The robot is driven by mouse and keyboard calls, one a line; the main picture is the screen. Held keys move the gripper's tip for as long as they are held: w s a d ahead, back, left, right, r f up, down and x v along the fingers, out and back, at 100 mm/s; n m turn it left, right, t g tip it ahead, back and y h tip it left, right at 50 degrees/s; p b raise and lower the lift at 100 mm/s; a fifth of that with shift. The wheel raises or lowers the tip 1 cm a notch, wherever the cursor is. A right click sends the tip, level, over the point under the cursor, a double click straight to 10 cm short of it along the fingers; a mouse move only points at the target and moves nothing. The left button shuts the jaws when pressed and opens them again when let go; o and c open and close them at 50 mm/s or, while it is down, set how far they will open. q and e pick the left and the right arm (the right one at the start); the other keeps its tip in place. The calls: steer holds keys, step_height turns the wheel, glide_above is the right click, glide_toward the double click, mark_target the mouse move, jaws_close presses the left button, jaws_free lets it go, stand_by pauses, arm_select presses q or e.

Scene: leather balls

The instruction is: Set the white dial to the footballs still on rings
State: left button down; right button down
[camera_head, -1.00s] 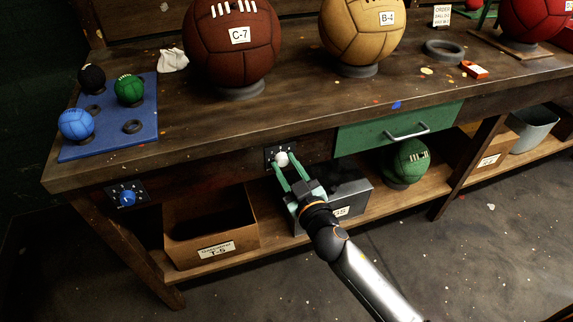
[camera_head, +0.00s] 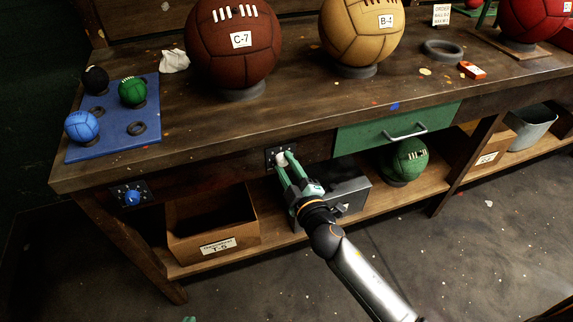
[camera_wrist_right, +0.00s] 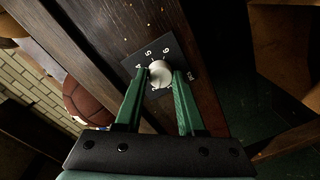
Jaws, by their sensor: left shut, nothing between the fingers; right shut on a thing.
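My right gripper (camera_head: 283,164) is shut on the white dial (camera_wrist_right: 160,73), on a dark plate on the bench's front rail. In the right wrist view a finger lies on each side of the knob. The numbers 4, 5 and 6 show around it; I cannot tell where it points. A teal bit of my left gripper (camera_head: 188,319) shows at the bottom edge. Footballs on rings are the brown C-7 ball (camera_head: 233,45), tan B-4 ball (camera_head: 360,35) and green ball (camera_head: 406,161) on the lower shelf. The red ball (camera_head: 530,18) is cut off by the edge.
An empty dark ring (camera_head: 443,50) lies on the bench. A blue board (camera_head: 112,145) holds small black, green and blue balls and empty rings. A blue dial (camera_head: 132,197) sits on the rail left. A cardboard box (camera_head: 212,230) and grey box (camera_head: 345,187) stand below the bench.

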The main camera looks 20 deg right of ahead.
stand_by(0.4)
steer(key=c, duration=0.5)
jaws_free()
arm_select(q)
steer(key=shift+s+a+f+b, duration=0.1)
steer(key=shift+s+f+b, duration=0.1)
steer(key=shift+f+b, duration=0.3)
arm_select(e)
steer(key=shift+s+d+r, duration=0.1)
steer(key=shift+s+d, duration=0.05)
steer(key=shift+s, duration=1.95)
steer(key=shift+s+d+r, duration=0.1)
steer(key=shift+s+d, duration=0.1)
steer(key=shift+s, duration=1.85)
steer(key=shift+s+d+r, duration=0.1)
steer(key=shift+s+d, duration=0.05)
steer(key=shift+s, duration=1.95)
arm_select(q)
steer(key=shift+r, duration=0.1)
arm_select(e)
steer(key=shift+f, duration=0.1)
